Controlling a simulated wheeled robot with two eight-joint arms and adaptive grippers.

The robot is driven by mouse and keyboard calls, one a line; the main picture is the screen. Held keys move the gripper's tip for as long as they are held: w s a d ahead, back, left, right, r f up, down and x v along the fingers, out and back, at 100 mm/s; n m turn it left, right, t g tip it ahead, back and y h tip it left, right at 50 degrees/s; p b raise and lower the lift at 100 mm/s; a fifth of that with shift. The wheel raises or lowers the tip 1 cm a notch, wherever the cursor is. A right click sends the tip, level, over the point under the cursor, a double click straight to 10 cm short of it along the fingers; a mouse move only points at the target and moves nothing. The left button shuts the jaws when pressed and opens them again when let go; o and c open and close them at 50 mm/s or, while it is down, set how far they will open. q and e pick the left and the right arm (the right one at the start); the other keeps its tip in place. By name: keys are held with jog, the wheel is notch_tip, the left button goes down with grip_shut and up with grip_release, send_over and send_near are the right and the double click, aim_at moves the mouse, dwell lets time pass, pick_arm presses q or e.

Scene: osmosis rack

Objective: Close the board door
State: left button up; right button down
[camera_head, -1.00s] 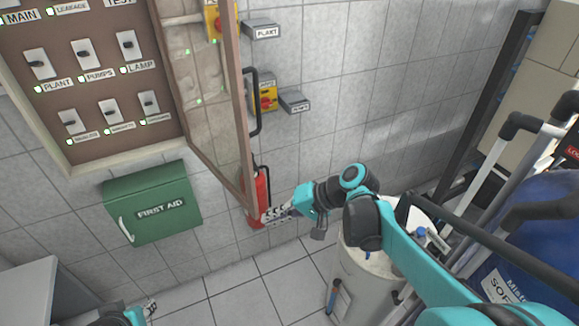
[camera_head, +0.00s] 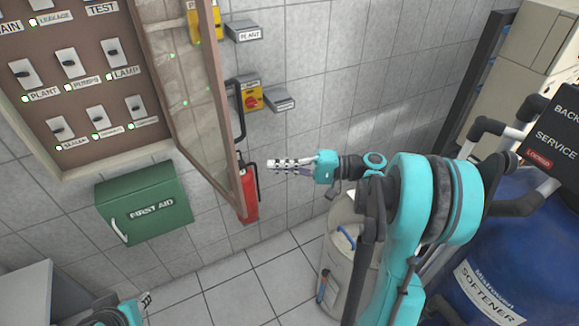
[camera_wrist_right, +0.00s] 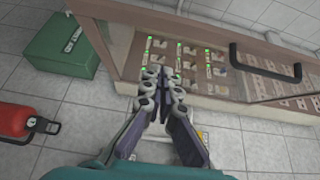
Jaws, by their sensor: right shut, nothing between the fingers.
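The board door (camera_head: 190,95) is a brown-framed clear panel, hinged at the right side of the switch board (camera_head: 85,75) and standing open, swung out from the wall. A black handle (camera_head: 239,110) is on its outer edge; it also shows in the right wrist view (camera_wrist_right: 265,63). My right gripper (camera_head: 270,165) is shut and empty, to the right of the door's lower outer corner and apart from it. In the right wrist view its fingers (camera_wrist_right: 165,85) are together in front of the board. My left gripper (camera_head: 146,300) shows small at the bottom left; its fingers are too small to judge.
A green first aid box (camera_head: 145,203) hangs below the board. A red extinguisher (camera_head: 249,195) is on the wall behind the door's lower corner. Labelled boxes (camera_head: 243,31) sit on the wall to the right. A white tank (camera_head: 345,260) and a blue softener tank (camera_head: 510,250) stand at right.

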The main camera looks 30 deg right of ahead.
jog(key=a, duration=0.7)
jog(key=shift+w+a, duration=0.25)
jog(key=shift+w, duration=0.15)
